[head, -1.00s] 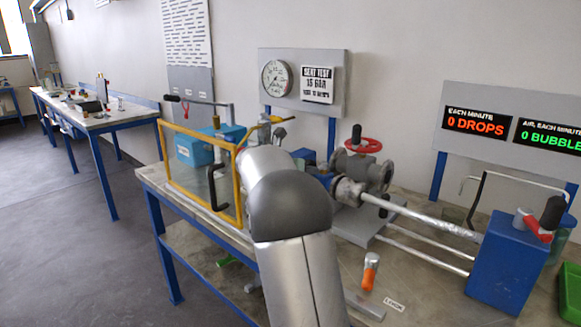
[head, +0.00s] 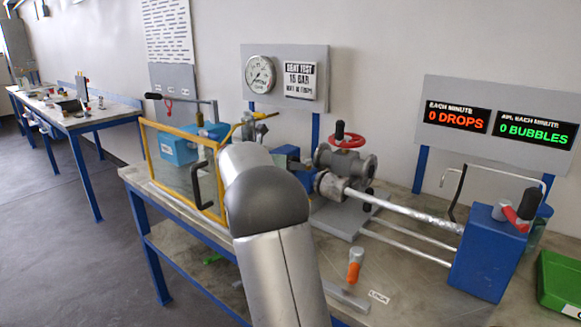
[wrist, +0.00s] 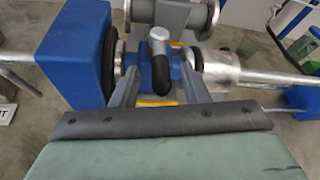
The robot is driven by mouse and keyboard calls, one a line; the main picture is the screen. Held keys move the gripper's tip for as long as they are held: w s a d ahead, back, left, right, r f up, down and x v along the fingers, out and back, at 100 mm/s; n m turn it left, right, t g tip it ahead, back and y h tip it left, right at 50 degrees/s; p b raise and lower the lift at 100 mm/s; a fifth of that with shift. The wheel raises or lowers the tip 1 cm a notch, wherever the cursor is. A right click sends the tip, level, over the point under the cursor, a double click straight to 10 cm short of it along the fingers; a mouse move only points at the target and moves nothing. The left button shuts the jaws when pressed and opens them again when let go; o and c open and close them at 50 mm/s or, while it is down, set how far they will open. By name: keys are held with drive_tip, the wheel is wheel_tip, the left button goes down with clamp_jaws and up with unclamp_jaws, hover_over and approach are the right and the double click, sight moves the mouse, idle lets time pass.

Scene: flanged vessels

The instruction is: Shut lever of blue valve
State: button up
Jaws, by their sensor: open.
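In the wrist view the blue valve (wrist: 176,66) lies in a metal pipe line, and its lever (wrist: 160,66), a grey stub with a black grip, points toward me. My gripper (wrist: 160,88) is open, with one grey finger on each side of the black grip. I cannot tell whether either finger touches it. In the head view a small part of the blue valve (head: 307,164) shows beside the red-wheel valve. My arm hides the gripper there, and the lever cannot be made out.
A large blue block (wrist: 76,55) stands left of the valve in the wrist view. A yellow-framed guard (head: 186,198) stands left of my arm. On the bench are a red-handwheel valve (head: 346,141), an orange-handled tool (head: 355,265), a blue box (head: 487,252) and a green tray (head: 561,281).

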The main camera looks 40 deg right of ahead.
drive_tip(key=v, duration=1.7)
drive_tip(key=shift+b, duration=0.35)
drive_tip(key=shift+a, duration=0.1)
